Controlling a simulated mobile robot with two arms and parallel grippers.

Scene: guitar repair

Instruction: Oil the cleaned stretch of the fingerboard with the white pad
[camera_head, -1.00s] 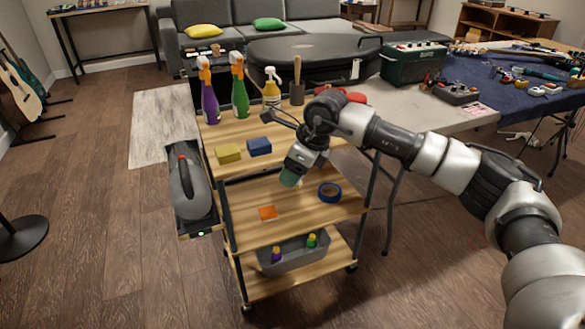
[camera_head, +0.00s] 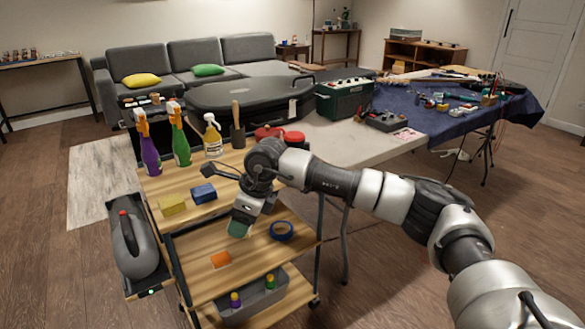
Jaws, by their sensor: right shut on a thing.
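My right gripper (camera_head: 242,222) points down over the middle shelf of the wooden cart (camera_head: 207,244). It is shut on a small green pad-like thing (camera_head: 238,229), only partly visible. I cannot tell whether that thing touches the shelf. No white pad can be made out. On the blue-covered table (camera_head: 475,125) at the back right, a long wooden thing (camera_head: 432,78) lies among tools. It is too far and small to tell whether it is the guitar with the fingerboard. My left gripper is not in view.
Spray bottles (camera_head: 180,140), a yellow block (camera_head: 172,205) and a blue block (camera_head: 203,193) stand on the cart's top. Blue tape (camera_head: 281,231) and an orange square (camera_head: 220,259) lie on the middle shelf. A grey bin (camera_head: 262,300) sits below. Floor is open at the right.

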